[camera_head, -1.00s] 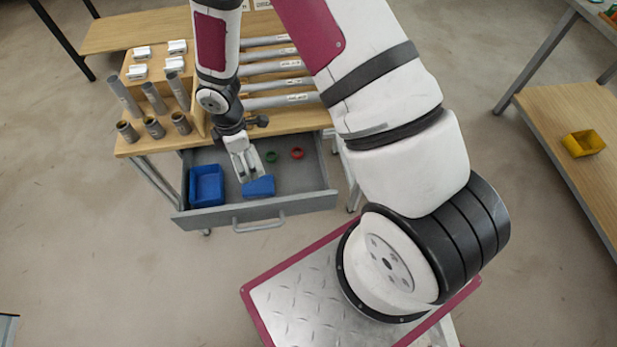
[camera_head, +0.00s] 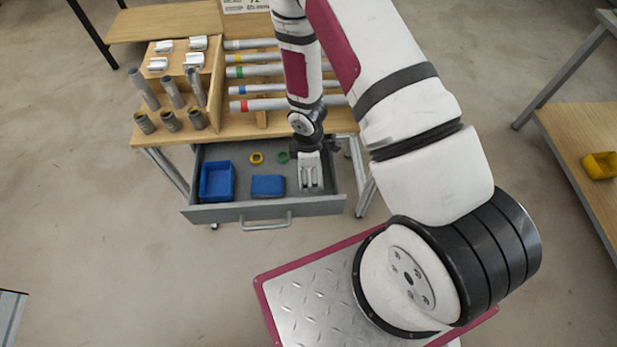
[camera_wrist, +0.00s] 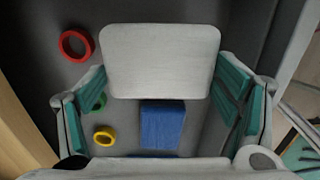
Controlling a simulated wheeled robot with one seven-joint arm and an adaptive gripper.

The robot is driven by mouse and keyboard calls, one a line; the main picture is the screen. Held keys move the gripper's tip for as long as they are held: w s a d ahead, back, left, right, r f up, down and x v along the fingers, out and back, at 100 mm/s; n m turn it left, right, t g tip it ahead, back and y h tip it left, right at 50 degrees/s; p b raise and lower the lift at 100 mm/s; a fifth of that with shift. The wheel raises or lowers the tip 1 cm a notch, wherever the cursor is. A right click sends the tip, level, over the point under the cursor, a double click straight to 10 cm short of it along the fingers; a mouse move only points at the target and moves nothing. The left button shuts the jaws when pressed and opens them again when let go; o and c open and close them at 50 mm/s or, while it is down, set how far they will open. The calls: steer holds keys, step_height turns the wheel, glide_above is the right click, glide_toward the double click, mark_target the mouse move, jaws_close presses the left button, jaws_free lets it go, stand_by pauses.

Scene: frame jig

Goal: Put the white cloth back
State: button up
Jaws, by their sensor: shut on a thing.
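The white cloth (camera_wrist: 160,62) shows in the wrist view as a pale, flat, rounded block. My gripper (camera_head: 311,186) is shut on it, with one finger at each side edge. In the head view my gripper is over the right part of the open grey drawer (camera_head: 240,208), to the right of a blue block (camera_head: 268,185). The cloth is hard to tell from the pale fingers there. In the wrist view the drawer floor lies beyond the cloth, and the cloth's height above it is hard to judge.
In the drawer are a blue bin (camera_head: 217,182), a yellow ring (camera_head: 256,158), a green ring (camera_head: 282,157) and a red ring (camera_wrist: 75,46). Tubes and fittings stand on the wooden bench (camera_head: 150,134) behind. A yellow bin (camera_head: 600,165) is on the right shelf.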

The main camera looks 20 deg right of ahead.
steer(key=shift+f, duration=2)
steer(key=o, duration=1.2)
steer(key=shift+f, duration=0.1)
